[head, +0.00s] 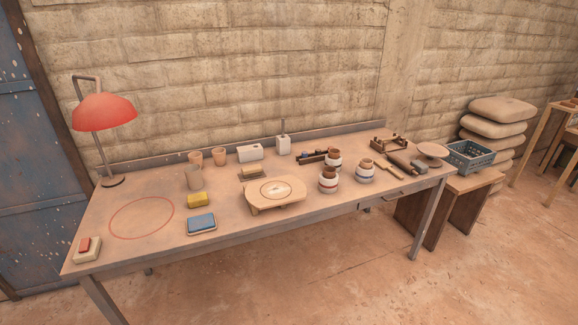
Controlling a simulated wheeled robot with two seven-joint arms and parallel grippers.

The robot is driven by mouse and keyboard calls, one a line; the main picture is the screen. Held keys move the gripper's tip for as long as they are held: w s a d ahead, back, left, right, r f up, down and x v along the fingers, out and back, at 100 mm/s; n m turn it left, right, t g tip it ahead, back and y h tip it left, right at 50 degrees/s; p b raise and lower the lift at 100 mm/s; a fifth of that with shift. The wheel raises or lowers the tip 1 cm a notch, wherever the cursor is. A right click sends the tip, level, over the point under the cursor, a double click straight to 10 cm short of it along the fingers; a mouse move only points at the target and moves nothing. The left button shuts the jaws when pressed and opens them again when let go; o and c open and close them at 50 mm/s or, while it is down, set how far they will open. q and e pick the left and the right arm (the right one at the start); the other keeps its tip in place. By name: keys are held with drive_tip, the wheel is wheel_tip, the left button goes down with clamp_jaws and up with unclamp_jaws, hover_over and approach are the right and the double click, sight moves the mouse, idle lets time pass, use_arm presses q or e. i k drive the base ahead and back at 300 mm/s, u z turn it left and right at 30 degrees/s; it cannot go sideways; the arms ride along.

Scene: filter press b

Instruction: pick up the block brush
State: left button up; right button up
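A small tan and brown block (252,173), which looks like the block brush, lies near the middle of the table, behind the round wooden stand. It is too small to make out bristles for certain. Nothing holds it. A flat wooden-handled tool (388,170) lies farther right and could be another kind of brush. Neither of my grippers shows in the head view.
The table (160,245) stands against a brick wall. Near the block are a wooden stand (277,205), yellow sponge (196,200), blue pad (201,223), white box (250,152) and several cups. A red lamp (104,112) stands left. The front left is mostly clear.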

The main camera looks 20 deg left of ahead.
sight(248, 172)
drive_tip(key=z, duration=0.15)
drive_tip(key=i, duration=0.85)
drive_tip(key=u, duration=0.2)
